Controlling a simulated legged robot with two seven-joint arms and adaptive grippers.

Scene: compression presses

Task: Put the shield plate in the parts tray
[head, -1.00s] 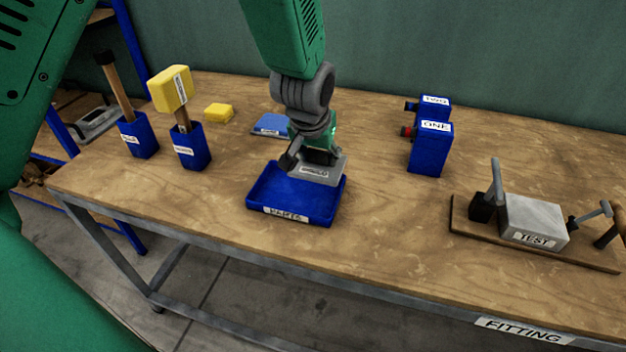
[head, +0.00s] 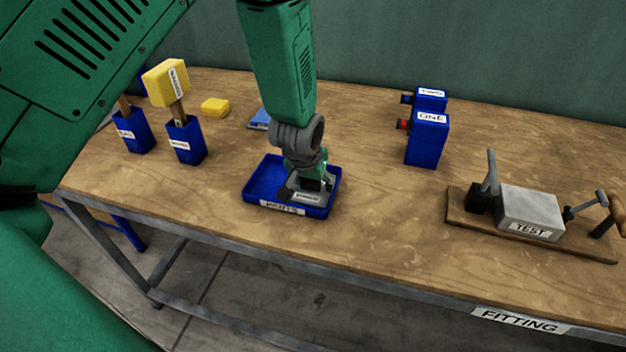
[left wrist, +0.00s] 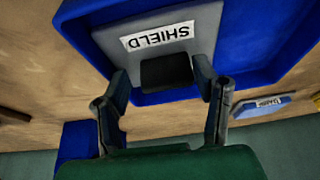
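The grey shield plate (head: 312,198), labelled SHIELD in the left wrist view (left wrist: 203,37), lies inside the blue parts tray (head: 262,174) at the tray's right side. A dark block-like grip (left wrist: 166,73) stands up from the plate. My left gripper (head: 306,186) is low over the plate, pointing down. In the left wrist view its fingers (left wrist: 161,82) stand on either side of the dark grip, with a visible gap on one side, so they look open. The gripper hides part of the plate in the head view. My right gripper is not in view.
Blue box ONE (head: 428,140) and the TEST fixture (head: 530,212) stand right. The table's front edge is close to the tray.

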